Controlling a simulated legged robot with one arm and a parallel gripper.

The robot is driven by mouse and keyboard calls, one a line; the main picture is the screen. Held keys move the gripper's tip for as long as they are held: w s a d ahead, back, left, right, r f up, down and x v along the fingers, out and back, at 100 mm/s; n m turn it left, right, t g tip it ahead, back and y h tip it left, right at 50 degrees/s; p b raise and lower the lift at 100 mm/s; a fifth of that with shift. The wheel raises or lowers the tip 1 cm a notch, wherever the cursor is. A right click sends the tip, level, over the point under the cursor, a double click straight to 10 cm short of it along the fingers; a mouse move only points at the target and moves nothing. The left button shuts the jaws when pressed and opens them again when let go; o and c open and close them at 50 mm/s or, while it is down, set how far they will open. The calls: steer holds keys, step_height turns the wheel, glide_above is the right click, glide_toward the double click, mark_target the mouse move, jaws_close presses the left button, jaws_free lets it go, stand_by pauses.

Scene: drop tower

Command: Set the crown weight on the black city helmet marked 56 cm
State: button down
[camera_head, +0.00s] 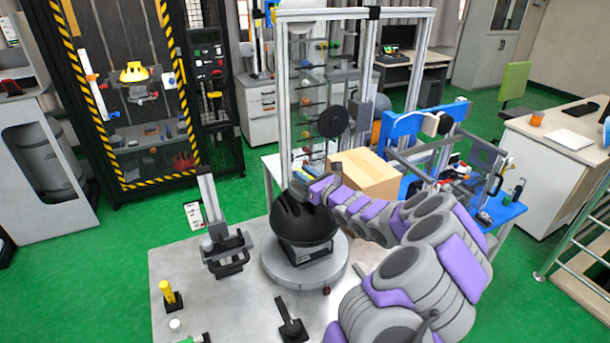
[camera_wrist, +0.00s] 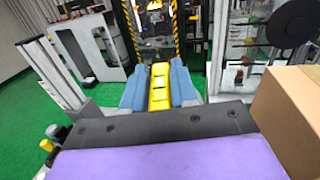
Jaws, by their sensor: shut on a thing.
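The black helmet (camera_head: 303,222) sits on a dark stand with a pale label on a round grey plate (camera_head: 318,284). The size mark is too small to read. My gripper (camera_head: 301,180) is just above and at the helmet's crown, reaching in from the right. In the wrist view my gripper's blue-grey fingers (camera_wrist: 160,88) lie on either side of a yellow slotted piece (camera_wrist: 160,90).
A grey upright with a clamp (camera_head: 225,250) stands left of the helmet. A tall metal frame (camera_head: 283,95) and a cardboard box (camera_head: 364,178) are behind it. A yellow post (camera_head: 168,294) and a black fitting (camera_head: 291,320) are on the table's near side. A striped cage (camera_head: 125,90) stands beyond.

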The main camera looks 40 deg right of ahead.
steer(key=shift+f, duration=0.35)
stand_by(0.6)
steer(key=c, duration=0.8)
jaws_free()
steer(key=shift+f, duration=0.1)
steer(key=shift+s, duration=0.15)
steer(key=s+p, duration=0.3)
steer(key=s, duration=1.4)
steer(key=shift+f, duration=0.15)
